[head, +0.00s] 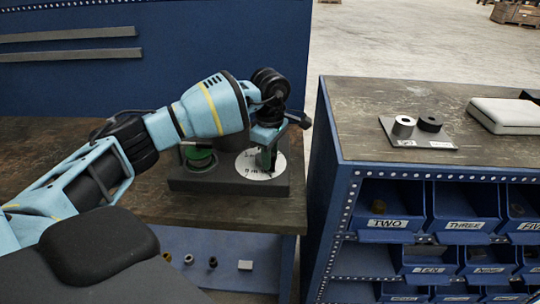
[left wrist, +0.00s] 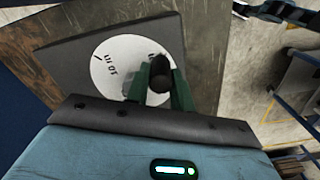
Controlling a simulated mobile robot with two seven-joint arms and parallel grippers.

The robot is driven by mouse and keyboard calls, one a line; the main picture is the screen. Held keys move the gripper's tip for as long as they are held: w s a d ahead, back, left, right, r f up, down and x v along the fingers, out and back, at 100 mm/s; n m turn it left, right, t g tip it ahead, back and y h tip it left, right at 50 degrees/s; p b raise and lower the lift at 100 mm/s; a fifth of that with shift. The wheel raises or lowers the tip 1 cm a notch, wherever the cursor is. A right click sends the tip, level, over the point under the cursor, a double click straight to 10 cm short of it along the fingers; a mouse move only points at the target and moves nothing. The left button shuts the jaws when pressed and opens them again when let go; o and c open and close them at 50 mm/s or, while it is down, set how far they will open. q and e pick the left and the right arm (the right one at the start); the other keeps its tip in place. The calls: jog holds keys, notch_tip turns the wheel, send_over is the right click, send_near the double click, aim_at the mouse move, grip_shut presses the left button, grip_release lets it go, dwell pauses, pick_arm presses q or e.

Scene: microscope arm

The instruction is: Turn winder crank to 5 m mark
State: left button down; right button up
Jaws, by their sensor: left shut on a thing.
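The winder stands on the wooden bench, with a dark base (head: 215,186), a green spool (head: 200,158) and a white marked dial (head: 252,172). The dial (left wrist: 112,62) also shows in the left wrist view, its marks too small or turned to read surely. My left gripper (head: 267,158) reaches over the dial from above. In the left wrist view its green fingers (left wrist: 160,88) are shut on the dark crank knob (left wrist: 159,72), over the dial's right side. The fingers and knob hide part of the dial, and the crank arm is mostly hidden. My right gripper is not in view.
A blue cabinet (head: 350,177) stands close on the right with labelled bins (head: 393,205). Small parts lie on the shelf (head: 225,274) below the bench. A blue panel rises behind.

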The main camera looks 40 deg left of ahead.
pick_arm(q)
jog(key=shift+w, duration=0.15)
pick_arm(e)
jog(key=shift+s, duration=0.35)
